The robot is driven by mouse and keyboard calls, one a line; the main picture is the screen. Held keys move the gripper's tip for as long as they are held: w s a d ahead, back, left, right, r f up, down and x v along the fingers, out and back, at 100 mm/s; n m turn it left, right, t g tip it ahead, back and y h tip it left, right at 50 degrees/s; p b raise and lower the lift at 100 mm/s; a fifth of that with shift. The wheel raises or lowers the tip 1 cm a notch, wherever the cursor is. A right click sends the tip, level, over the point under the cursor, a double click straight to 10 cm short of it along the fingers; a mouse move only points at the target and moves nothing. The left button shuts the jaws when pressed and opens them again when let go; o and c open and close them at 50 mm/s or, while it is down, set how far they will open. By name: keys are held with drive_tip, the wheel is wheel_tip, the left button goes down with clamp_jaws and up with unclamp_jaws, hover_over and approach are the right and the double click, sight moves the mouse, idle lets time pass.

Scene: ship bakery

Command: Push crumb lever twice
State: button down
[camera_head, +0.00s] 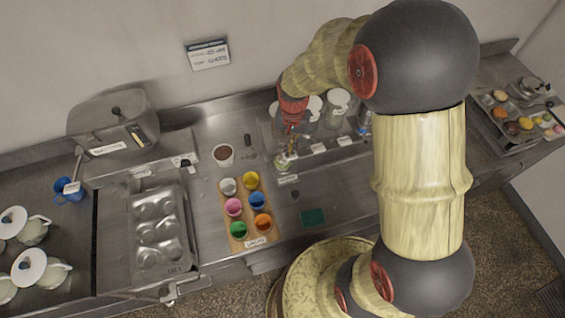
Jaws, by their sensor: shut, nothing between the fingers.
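My gripper (289,146) points down at the back of the counter, in the middle of the view, below the red wrist of my arm. It is shut and looks empty. Its tips are over or beside a small glass-like container (285,162) with a small label (288,180) in front; I cannot tell whether they touch. I cannot make out a crumb lever for certain; it may be hidden by my gripper or too small to see. The label text is too small to read.
Left of my gripper stand a brown-filled cup (223,154) and a wooden tray (228,218) of coloured cups. A muffin tin (157,228) lies further left. Labelled jars (337,106) stand close on the right.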

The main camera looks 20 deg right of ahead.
drive_tip(key=shift+f, duration=0.15)
drive_tip(key=shift+f+b, duration=1.3)
drive_tip(key=shift+f, duration=0.55)
drive_tip(key=shift+r, duration=0.1)
drive_tip(key=shift+r+p, duration=1.25)
drive_tip(key=shift+r, duration=0.65)
wheel_tip(320, 180, up, 6)
drive_tip(key=p, duration=0.3)
drive_tip(key=shift+p, duration=0.4)
